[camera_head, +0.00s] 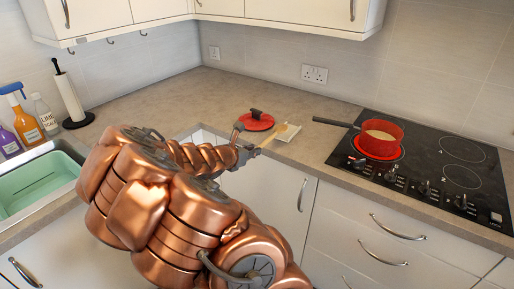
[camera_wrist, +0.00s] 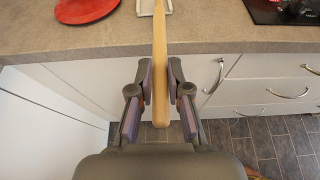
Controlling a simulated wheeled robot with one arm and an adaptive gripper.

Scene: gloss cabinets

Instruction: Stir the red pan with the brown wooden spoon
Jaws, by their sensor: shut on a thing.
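The red pan (camera_head: 381,136) stands on the left front ring of the black hob, its dark handle pointing left. It holds something pale. My gripper (camera_head: 247,153) is in front of the counter edge, left of the hob. In the wrist view my gripper (camera_wrist: 160,88) is shut on the handle of the wooden spoon (camera_wrist: 160,55), with a finger on each side. The spoon (camera_head: 274,136) points away from me over the counter, and its far end is cut off in the wrist view. The pan is out of the wrist view.
A red lid (camera_head: 256,123) with a dark knob lies on the counter left of a small pale tray (camera_head: 288,132). The hob (camera_head: 440,168) has front knobs. A sink (camera_head: 40,183) and bottles are at the left. Wall cabinets (camera_head: 290,12) hang above.

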